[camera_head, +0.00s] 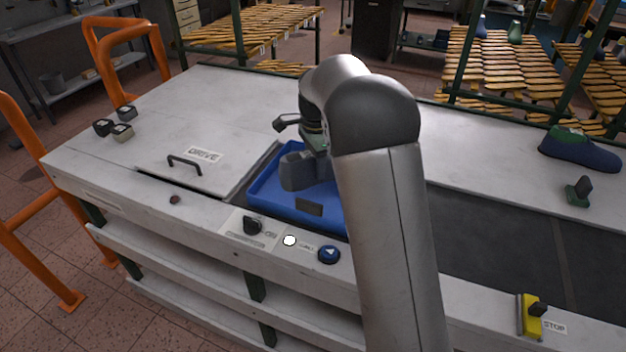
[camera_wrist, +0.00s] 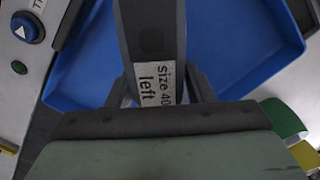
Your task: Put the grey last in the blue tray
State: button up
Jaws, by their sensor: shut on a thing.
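The grey last (camera_head: 297,172) is upright at the left part of the blue tray (camera_head: 262,190), within its outline. I cannot tell whether its underside touches the tray floor. In the wrist view the grey last (camera_wrist: 150,40) bears a label reading "size 40 left", with the blue tray (camera_wrist: 235,60) behind it. My gripper (camera_wrist: 163,92) is shut on the last, one finger on each side of the label. In the head view my arm hides the tray's right part and most of the gripper.
The tray sits in the dark conveyor strip (camera_head: 480,240). A hatch with a handle (camera_head: 185,165) lies left of it. A knob (camera_head: 252,226) and a blue button (camera_head: 328,254) are in front.

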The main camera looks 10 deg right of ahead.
jog(key=shift+f, duration=2.55)
jog(key=shift+f, duration=0.15)
jog(key=o, duration=1.4)
